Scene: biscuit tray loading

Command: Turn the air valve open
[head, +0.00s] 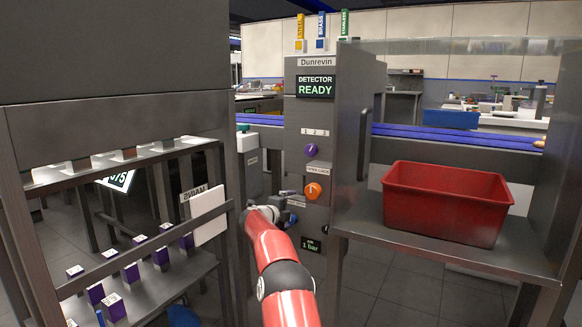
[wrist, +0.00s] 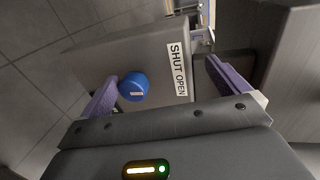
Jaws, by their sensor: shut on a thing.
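The air valve shows in the wrist view as a round blue knob (wrist: 134,87) beside a grey face with a white SHUT OPEN label (wrist: 178,68). My gripper (wrist: 164,76) is at the valve and shut on it, its two purple fingers standing wide apart. The left finger lies against the blue knob; the right finger's contact is not clear. In the head view my gripper (head: 278,213) is low at the left side of the detector cabinet (head: 308,160), and the arm hides most of the valve. A small display reading 1 bar (head: 311,244) is just below.
An orange knob (head: 313,191) and a purple knob (head: 311,150) sit above on the cabinet. A red crate (head: 447,203) stands on a metal shelf at right. A rack with several purple-and-white packs (head: 131,274) and a white panel (head: 208,215) are close at left.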

